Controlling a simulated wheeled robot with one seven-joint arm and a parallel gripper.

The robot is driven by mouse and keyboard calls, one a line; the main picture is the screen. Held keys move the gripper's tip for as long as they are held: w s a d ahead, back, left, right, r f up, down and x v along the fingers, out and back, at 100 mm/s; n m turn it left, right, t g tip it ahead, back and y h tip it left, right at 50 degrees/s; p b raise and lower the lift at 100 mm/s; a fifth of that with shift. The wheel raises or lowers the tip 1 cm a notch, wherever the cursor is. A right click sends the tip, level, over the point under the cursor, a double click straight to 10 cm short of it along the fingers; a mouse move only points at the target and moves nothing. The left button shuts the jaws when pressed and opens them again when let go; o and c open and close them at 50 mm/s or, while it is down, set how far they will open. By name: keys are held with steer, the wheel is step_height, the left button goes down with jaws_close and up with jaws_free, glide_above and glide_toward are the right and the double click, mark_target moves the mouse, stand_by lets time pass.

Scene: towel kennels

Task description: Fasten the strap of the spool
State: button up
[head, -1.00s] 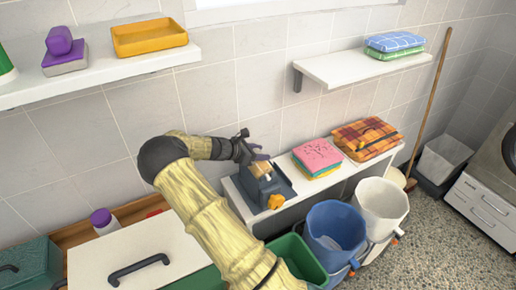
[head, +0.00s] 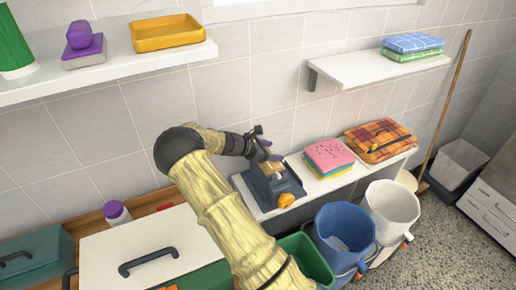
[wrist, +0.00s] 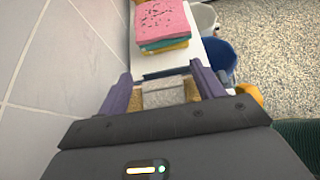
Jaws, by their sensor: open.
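The spool (head: 268,169) is tan and sits in a dark blue-grey holder (head: 284,188) with a yellow knob (head: 287,200), on the white ledge. In the wrist view the spool (wrist: 190,90) shows tan ends with a pale grey band (wrist: 163,97) across its middle, which may be the strap. My gripper (head: 271,158) is directly over the spool. In the wrist view my gripper (wrist: 161,73) is open, its purple fingers on either side of the spool. I cannot tell whether they touch it. The strap's fastening cannot be made out.
Folded pink, teal and yellow cloths (head: 329,157) and an orange plaid bundle (head: 378,140) lie right of the holder. Blue (head: 344,236) and white (head: 391,209) buckets stand below, beside a green bin (head: 305,258). The tiled wall (head: 240,100) is close behind.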

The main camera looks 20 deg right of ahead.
steer(key=b+v, duration=0.3)
steer(key=v, duration=1.4)
steer(key=shift+b, duration=0.3)
steer(key=shift+a, duration=0.15)
